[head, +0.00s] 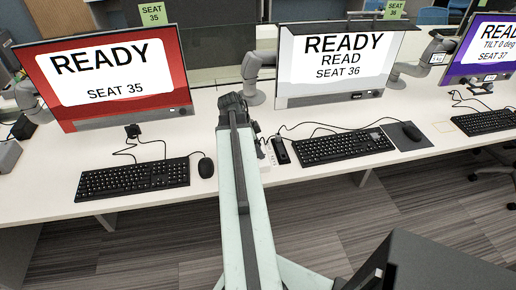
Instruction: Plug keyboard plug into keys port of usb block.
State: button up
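My arm reaches from the bottom of the head view to the desk between seats 35 and 36. The dark end with my gripper (234,108) is above the desk; its fingers are hidden or too small to tell open from shut. A small black block (279,151) lies right of the arm, beside a pale strip (269,155) partly behind the arm; I cannot tell which is the usb block. The seat 36 keyboard (343,147) lies to the right, with a dark cable (312,125) running behind it. No keyboard plug or keys port can be made out.
Monitors of seat 35 (108,75), seat 36 (338,66) and seat 37 (488,52) stand along the white desk (45,195). A seat 35 keyboard (133,179) and mouse (206,167) lie left of the arm. Another mouse (412,132) sits on a dark pad.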

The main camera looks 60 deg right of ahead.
jog(key=p+v, duration=0.7)
jog(key=shift+r, duration=0.35)
jog(key=shift+w+a, duration=0.1)
jog(key=shift+w, duration=0.05)
jog(key=shift+w, duration=0.1)
